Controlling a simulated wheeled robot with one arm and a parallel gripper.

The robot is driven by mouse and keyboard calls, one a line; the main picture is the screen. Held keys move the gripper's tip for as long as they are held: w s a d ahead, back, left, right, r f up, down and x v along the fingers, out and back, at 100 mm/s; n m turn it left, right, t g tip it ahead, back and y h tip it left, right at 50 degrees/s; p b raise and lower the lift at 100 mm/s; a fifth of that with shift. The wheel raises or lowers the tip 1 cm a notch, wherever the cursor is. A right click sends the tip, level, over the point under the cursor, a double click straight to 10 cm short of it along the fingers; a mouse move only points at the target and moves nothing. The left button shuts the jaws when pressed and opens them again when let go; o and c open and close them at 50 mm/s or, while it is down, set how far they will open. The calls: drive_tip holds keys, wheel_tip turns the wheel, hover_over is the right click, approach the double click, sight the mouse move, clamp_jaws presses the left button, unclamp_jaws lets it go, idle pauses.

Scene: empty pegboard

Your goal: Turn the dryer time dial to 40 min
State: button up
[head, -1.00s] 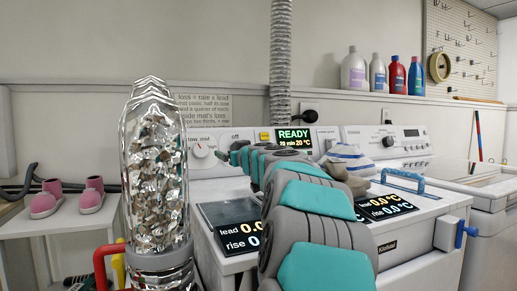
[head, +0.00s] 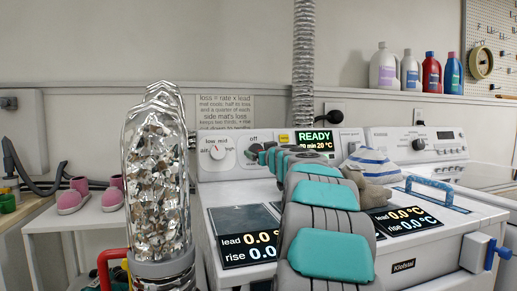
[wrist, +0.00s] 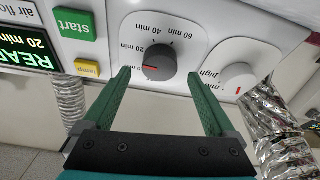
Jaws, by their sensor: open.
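The time dial (wrist: 159,62) is a dark grey knob on the white dryer panel, seen upside down in the wrist view. In the head view my arm covers most of this dial. The dryer display (head: 314,141) reads READY, 20 min.
A white heat dial (head: 219,150) sits beside the time dial. Green start (wrist: 75,23) and yellow temp (wrist: 87,68) buttons are on the other side. A foil duct (head: 158,185) stands close in front at left. A striped cloth bundle (head: 370,165) lies on the dryer top.

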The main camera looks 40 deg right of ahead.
drive_tip(key=shift+p+x, duration=0.35)
drive_tip(key=shift+x, duration=0.9)
drive_tip(key=c, duration=1.4)
drive_tip(key=shift+o, duration=0.2)
drive_tip(key=shift+m, duration=0.3)
